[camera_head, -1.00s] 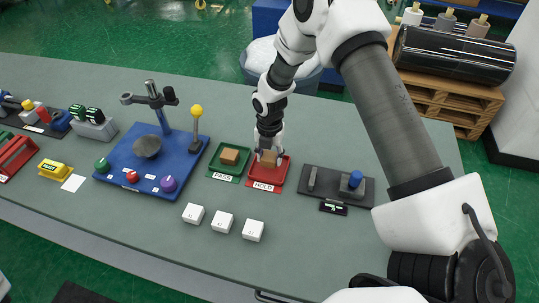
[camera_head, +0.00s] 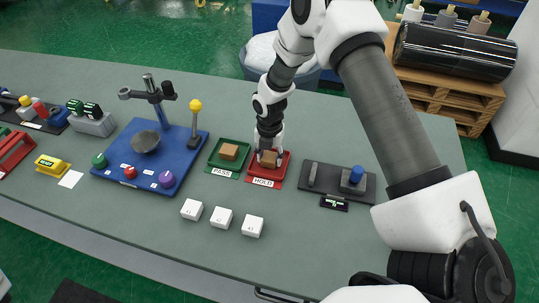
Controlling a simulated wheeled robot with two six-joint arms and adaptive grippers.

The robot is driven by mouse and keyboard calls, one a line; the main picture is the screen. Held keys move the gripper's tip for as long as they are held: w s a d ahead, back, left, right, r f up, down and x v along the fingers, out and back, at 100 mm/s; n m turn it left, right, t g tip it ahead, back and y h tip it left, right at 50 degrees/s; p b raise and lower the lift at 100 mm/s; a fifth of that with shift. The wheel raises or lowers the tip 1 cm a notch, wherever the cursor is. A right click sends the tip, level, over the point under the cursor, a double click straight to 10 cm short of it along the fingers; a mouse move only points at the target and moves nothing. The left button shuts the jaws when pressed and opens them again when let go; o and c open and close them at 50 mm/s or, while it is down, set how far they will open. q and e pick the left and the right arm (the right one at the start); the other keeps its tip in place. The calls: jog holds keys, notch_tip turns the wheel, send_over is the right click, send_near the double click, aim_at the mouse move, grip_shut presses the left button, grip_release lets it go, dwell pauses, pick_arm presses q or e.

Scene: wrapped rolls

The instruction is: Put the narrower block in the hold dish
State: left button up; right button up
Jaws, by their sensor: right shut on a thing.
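The red dish labelled HOLD (camera_head: 282,169) lies on the table right of the green dish labelled PASS (camera_head: 215,161). A brown block (camera_head: 229,152) sits in the green dish. My right gripper (camera_head: 268,160) points down over the red dish, shut on another brown block (camera_head: 269,159). That block is at or just above the dish floor; I cannot tell if it touches. The fingers partly hide it. Which block is narrower is hard to tell at this size. My left gripper is out of view.
A blue test stand (camera_head: 150,160) with a bowl and coloured knobs stands to the left. Three white cubes (camera_head: 221,219) sit in front. A dark device with a blue knob (camera_head: 351,178) is to the right. The table's front right is clear.

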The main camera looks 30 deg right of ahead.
jog(key=shift+f, duration=0.2)
jog(key=o, duration=1.2)
jog(key=shift+r, duration=0.1)
notch_tip(320, 180, up, 12)
jog(key=shift+f, duration=0.1)
